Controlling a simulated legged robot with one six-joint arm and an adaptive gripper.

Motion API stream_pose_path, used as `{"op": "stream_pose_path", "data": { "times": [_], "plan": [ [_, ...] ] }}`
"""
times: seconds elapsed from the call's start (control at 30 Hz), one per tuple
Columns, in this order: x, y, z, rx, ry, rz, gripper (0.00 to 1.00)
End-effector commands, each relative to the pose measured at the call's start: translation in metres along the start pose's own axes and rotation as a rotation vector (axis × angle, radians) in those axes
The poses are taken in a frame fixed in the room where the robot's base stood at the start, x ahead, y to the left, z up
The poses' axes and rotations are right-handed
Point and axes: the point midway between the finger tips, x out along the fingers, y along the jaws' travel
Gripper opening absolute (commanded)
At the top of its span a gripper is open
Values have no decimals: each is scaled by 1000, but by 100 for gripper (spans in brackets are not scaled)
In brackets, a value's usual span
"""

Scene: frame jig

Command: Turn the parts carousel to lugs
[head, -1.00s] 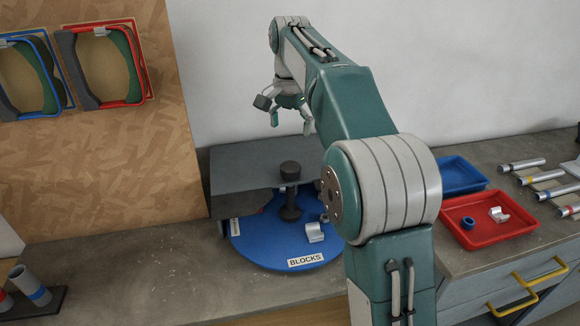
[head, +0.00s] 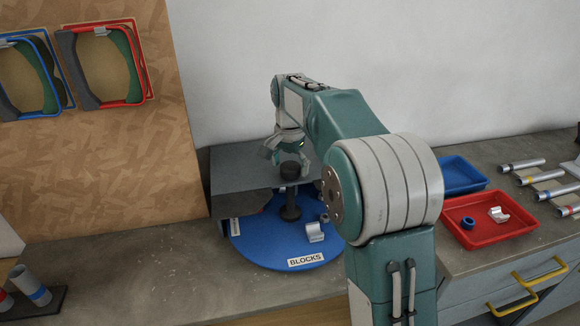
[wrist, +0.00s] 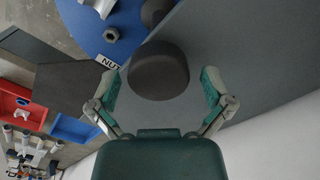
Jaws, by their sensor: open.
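The parts carousel (head: 262,247) is a blue disc partly under a grey cover (head: 240,166). A label reading BLOCKS (head: 305,259) faces the front, and another label in the wrist view starts with NUT (wrist: 107,62). A dark round knob (head: 290,170) stands on a post above the disc; it also shows in the wrist view (wrist: 158,70). My gripper (head: 290,158) is open just above the knob. In the wrist view my open fingers (wrist: 158,88) lie on either side of the knob, apart from it. No lugs label is readable.
A silver block (head: 314,232) and a nut (head: 324,218) sit on the disc. A red tray (head: 490,222) and a blue tray (head: 462,176) stand at right beside several tubes (head: 540,176).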

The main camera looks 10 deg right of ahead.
Motion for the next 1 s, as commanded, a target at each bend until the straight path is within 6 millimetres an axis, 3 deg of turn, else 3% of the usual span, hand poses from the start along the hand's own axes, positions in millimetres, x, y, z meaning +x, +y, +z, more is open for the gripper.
{"op": "stream_pose_path", "data": {
  "times": [0.13, 0.17, 0.33, 0.37, 1.0],
  "plan": [
    [0, 0, 0, 0, 0, 0, 100],
    [0, 0, 0, 0, 0, 0, 91],
    [0, 0, 0, 0, 0, 0, 15],
    [0, 0, 0, 0, -1, 0, 11],
    [2, -1, 0, -100, -3, 1, 11]
  ]
}}
